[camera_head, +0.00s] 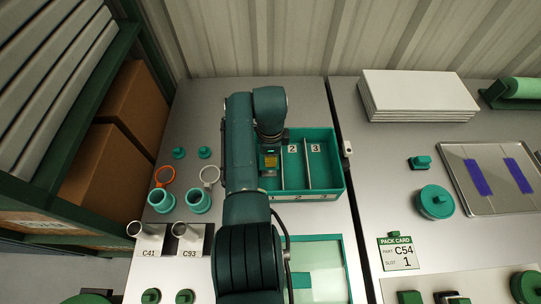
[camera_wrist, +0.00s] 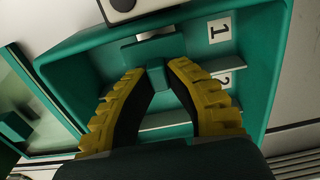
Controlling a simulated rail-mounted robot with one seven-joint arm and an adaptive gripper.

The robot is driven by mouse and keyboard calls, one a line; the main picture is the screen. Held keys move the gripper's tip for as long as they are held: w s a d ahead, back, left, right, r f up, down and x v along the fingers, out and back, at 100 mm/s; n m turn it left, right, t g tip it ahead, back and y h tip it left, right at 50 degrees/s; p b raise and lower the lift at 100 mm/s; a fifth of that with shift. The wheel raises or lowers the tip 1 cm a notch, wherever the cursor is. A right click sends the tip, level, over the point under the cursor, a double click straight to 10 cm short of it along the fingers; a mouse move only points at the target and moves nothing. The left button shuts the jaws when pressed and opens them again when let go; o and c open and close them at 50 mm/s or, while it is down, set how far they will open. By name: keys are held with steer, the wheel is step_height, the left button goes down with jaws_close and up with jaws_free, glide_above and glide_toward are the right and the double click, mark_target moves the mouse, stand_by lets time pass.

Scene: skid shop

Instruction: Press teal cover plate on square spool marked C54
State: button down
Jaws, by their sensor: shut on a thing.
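My gripper (camera_head: 270,163) reaches down into the left compartment of a teal divided tray (camera_head: 318,197), whose other compartments are marked 2 and 3. In the wrist view its yellow ridged fingers (camera_wrist: 157,82) close on a small teal block (camera_wrist: 156,76), which appears to be the knob of the teal cover plate. A flat teal piece (camera_wrist: 150,50) shows just beyond the fingertips; I cannot tell whether it is the plate. The tray's tag 1 (camera_wrist: 219,31) is beside them. A pack card (camera_head: 398,252) reads C54, slot 1. The square spool marked C54 is not clearly visible; my arm and fingers hide much of the compartment.
Left of my arm stand teal cups (camera_head: 161,200), an orange ring (camera_head: 166,176) and stands labelled C41 (camera_head: 150,245) and C93 (camera_head: 188,245). A clear-topped teal box (camera_head: 318,262) lies in front of the tray. A round green lid (camera_head: 435,202) and metal tray (camera_head: 490,180) are right.

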steer(key=shift+f+b, duration=0.3)
steer(key=shift+f, duration=0.1)
stand_by(0.5)
steer(key=c, duration=0.6)
jaws_free()
steer(key=shift+r, duration=0.1)
step_height(320, 180, up, 8)
steer(key=p, duration=0.7)
jaws_close()
stand_by(0.6)
steer(key=shift+f, duration=0.2)
stand_by(0.5)
